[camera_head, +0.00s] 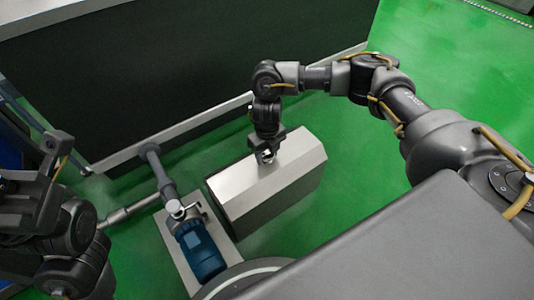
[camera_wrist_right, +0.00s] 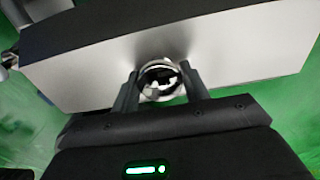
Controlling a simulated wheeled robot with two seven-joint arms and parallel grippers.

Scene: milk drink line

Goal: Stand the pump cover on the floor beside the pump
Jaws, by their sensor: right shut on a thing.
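The pump cover (camera_head: 270,175) is a pale grey metal box with angled edges and a round shiny knob on top. It is upright just right of the pump in the head view, at or close above the green floor; I cannot tell if it touches. My right gripper (camera_head: 267,155) is shut on the cover's knob (camera_wrist_right: 162,80), and the cover's pale face (camera_wrist_right: 240,50) fills much of the right wrist view. The pump (camera_head: 198,248) has a blue motor on a pale base plate (camera_head: 172,249) and is uncovered. My left arm shows at the left; its fingertips cannot be made out.
A grey pipe (camera_head: 158,168) rises from the pump towards a large dark cabinet (camera_head: 180,70) with a pale bottom edge behind. Another pipe (camera_head: 130,210) runs left from the pump. Green floor (camera_head: 350,150) is free right of the cover.

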